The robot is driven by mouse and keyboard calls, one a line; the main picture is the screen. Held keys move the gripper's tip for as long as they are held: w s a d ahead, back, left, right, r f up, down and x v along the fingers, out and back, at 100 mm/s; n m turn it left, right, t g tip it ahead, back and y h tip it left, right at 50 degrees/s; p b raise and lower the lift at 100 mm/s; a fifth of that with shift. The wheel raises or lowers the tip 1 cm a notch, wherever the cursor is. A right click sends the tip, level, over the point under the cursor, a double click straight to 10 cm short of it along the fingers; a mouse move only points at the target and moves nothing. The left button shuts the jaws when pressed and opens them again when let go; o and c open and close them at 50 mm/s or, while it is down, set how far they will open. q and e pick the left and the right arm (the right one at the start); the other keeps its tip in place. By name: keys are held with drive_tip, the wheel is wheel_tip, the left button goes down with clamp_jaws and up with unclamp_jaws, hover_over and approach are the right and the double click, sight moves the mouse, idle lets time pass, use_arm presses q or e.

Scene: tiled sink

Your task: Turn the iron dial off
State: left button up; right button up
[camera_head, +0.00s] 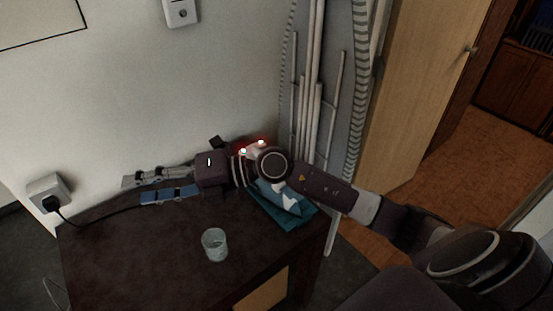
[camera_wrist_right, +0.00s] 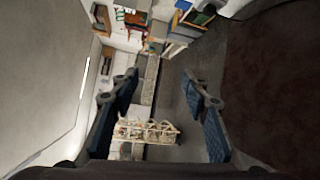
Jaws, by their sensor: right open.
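My right gripper (camera_head: 133,189) reaches in from the right, low over the dark table, with its fingers pointing left. It is open and empty; the right wrist view (camera_wrist_right: 160,85) shows its two fingers wide apart. No iron or dial shows clearly. A white shape (camera_head: 287,197) lies on a teal cloth (camera_head: 294,219) at the table's right, partly behind my arm, and may be part of the iron. Red lights glow beside my wrist; I cannot tell what they belong to. My left gripper is not in view.
A dark table (camera_head: 150,245) stands against the wall. A clear glass (camera_head: 215,244) is near its middle. A black plug sits in a wall socket (camera_head: 48,190), its cord running toward my gripper. An ironing board (camera_head: 325,80) leans by a wooden door (camera_head: 425,80).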

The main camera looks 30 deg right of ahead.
drive_tip(key=w+d+f+n+g+h, duration=0.2)
drive_tip(key=d+f+h, duration=0.3)
drive_tip(key=d+f, duration=0.3)
drive_tip(key=d+m+h, duration=0.1)
drive_tip(key=d+h, duration=0.2)
drive_tip(key=d, duration=0.6)
drive_tip(key=w+d+f+m+h, duration=0.1)
drive_tip(key=d+h, duration=0.3)
drive_tip(key=d, duration=0.5)
drive_tip(key=w+d+m+g+h, duration=0.1)
drive_tip(key=d+h, duration=0.3)
drive_tip(key=d, duration=0.5)
drive_tip(key=shift+w+f, duration=0.15)
drive_tip(key=shift+f, duration=0.05)
drive_tip(key=p+x, duration=0.1)
drive_tip(key=x, duration=0.6)
drive_tip(key=shift+p, duration=0.35)
drive_tip(key=shift+c, duration=0.3)
clamp_jaws()
